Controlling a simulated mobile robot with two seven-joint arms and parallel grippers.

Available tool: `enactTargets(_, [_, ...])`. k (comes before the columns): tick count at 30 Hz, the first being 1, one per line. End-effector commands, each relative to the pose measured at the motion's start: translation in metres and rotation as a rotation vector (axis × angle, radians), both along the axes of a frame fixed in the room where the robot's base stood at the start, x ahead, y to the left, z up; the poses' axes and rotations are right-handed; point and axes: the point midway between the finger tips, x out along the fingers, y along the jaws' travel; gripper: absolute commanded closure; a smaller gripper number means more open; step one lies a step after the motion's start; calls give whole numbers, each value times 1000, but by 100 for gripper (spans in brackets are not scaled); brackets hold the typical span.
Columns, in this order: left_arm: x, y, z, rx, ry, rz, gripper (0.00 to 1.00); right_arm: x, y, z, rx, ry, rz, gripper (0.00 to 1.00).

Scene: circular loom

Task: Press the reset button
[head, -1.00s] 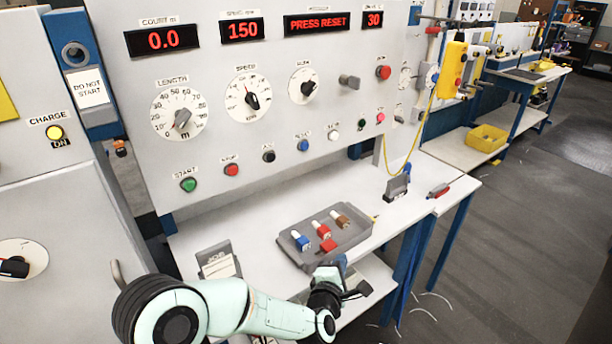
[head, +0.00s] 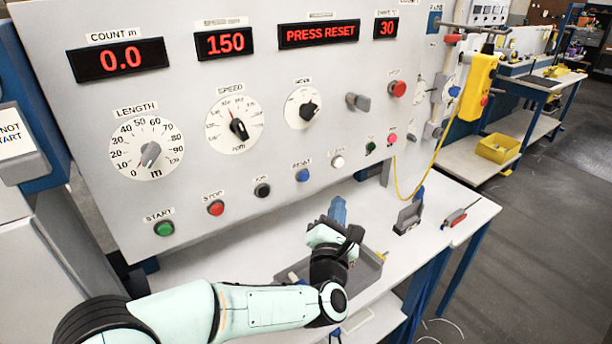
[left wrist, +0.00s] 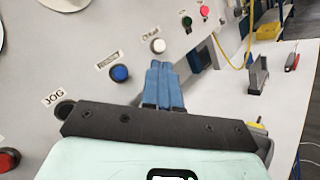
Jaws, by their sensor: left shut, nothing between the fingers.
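The reset button is the blue round one (head: 302,175) in the lower button row of the grey panel (head: 255,85). It also shows in the left wrist view (left wrist: 119,73), left of my fingertips. My left gripper (head: 338,208) is shut and empty, its blue fingers together, below and to the right of the blue button in the head view. In the left wrist view the fingers (left wrist: 164,82) point towards the panel. They look apart from the button. A display (head: 319,33) reads PRESS RESET. My right gripper is not in view.
A white button (head: 338,162) sits right of the blue one and a black button (head: 262,190) left of it. A grey tray (head: 370,272) lies on the white bench, mostly hidden by my arm. A dark holder (head: 408,217) and a red-handled tool (head: 455,217) lie further right.

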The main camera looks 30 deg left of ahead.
Motion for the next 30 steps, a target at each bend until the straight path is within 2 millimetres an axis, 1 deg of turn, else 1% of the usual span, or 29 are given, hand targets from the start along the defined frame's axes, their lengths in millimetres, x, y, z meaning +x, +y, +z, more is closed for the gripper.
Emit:
enactTargets(5, [2,3,0,0,2,1,100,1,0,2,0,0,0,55])
enactTargets(8, [5,11,1,1,2,2,100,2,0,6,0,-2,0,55])
enactTargets(19, [24,59,3,1,1,3,100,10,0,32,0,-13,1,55])
enactTargets(21, [27,65,-1,0,-1,2,100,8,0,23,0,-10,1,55])
enactTargets(23, [29,70,-2,1,1,1,100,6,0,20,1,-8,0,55])
enactTargets(27, [33,79,-2,1,1,1,100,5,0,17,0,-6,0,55])
enactTargets(30, [33,81,-1,1,1,1,100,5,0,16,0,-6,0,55])
